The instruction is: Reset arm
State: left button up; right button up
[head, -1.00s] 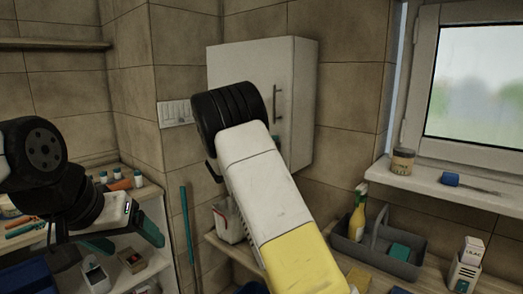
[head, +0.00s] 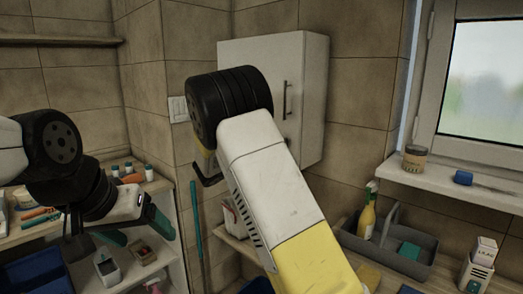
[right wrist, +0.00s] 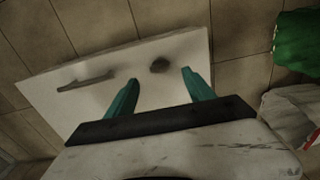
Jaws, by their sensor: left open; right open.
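My left gripper (head: 134,230) is at the left of the head view, its teal fingers spread and nothing between them. It is in front of the left shelf unit. My right arm rises through the middle of the head view, its white and yellow link in front of the wall cabinet. The right gripper's fingers are hidden there behind the arm. In the right wrist view, my right gripper (right wrist: 160,92) has its two teal fingers apart and empty, with a white cabinet panel (right wrist: 190,55) beyond them.
The white wall cabinet (head: 312,100) hangs close to my right arm. A grey caddy (head: 405,262) with a yellow bottle (head: 366,220) stands on the counter at right. A jar (head: 415,158) sits on the windowsill. A green bag (right wrist: 299,42) is at the right wrist view's upper right.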

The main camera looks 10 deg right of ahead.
jog(key=s+d+f+m+g+y, duration=0.25)
jog(key=s+d+g, duration=0.2)
jog(key=s, duration=0.45)
jog(key=s+d+f+m+g+y, duration=0.2)
jog(key=s+d+g+y, duration=0.15)
jog(key=s+d, duration=0.4)
jog(key=s+a+r+m+t+y, duration=0.1)
jog(key=s+a+y, duration=0.4)
jog(key=s, duration=0.6)
jog(key=s+a+r+m+t+y, duration=0.1)
jog(key=s+a+r+t+y, duration=0.1)
jog(key=s+a+y, duration=0.3)
jog(key=s+a, duration=0.4)
jog(key=s, duration=0.2)
jog(key=shift+s, duration=0.35)
jog(key=shift+a, duration=0.1)
jog(key=shift+c, duration=0.2)
